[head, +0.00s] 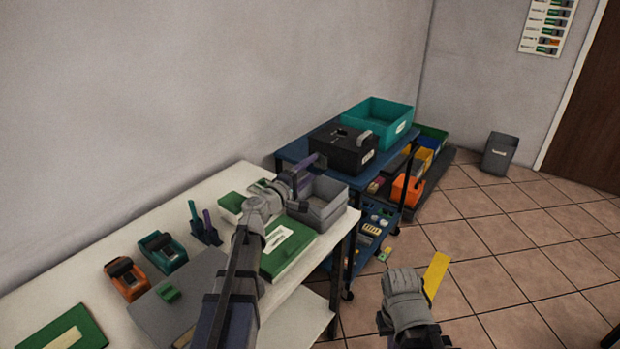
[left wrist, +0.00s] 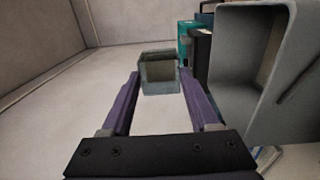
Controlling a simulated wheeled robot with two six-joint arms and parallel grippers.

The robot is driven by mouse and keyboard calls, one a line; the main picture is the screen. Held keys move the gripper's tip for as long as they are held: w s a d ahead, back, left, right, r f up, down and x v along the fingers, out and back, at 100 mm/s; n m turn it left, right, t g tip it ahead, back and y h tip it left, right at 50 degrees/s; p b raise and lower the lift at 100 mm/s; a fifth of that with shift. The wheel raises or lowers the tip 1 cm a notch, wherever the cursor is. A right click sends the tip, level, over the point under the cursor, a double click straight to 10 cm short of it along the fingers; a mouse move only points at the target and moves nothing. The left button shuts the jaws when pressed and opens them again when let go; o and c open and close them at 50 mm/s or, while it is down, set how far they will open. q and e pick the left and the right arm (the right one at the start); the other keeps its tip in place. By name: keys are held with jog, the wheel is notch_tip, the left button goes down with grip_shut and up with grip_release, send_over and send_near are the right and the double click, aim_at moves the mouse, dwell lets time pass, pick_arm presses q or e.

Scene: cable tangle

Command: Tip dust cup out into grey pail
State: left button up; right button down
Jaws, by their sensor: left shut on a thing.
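My left gripper (head: 312,161) reaches over the white table's far end, at the grey pail's back edge. In the left wrist view its purple fingers (left wrist: 159,88) are shut on the dust cup (left wrist: 158,84), a small grey box-shaped cup. The cup's open hollow shows; I cannot see dust in it. In the head view the cup is hard to make out. An open grey bin (head: 322,206), which looks like the grey pail, stands on the table; it fills the right of the left wrist view (left wrist: 225,75).
A green board with a white label (head: 283,245) lies before the bin. A blue cart carries a black box (head: 338,150) and a teal bin (head: 375,120). Another grey bin (head: 500,155) stands on the floor by the wall. Open tiled floor lies at right.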

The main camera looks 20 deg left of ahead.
jog(key=shift+f+b, duration=0.95)
jog(key=shift+f, duration=0.4)
dwell(1.3)
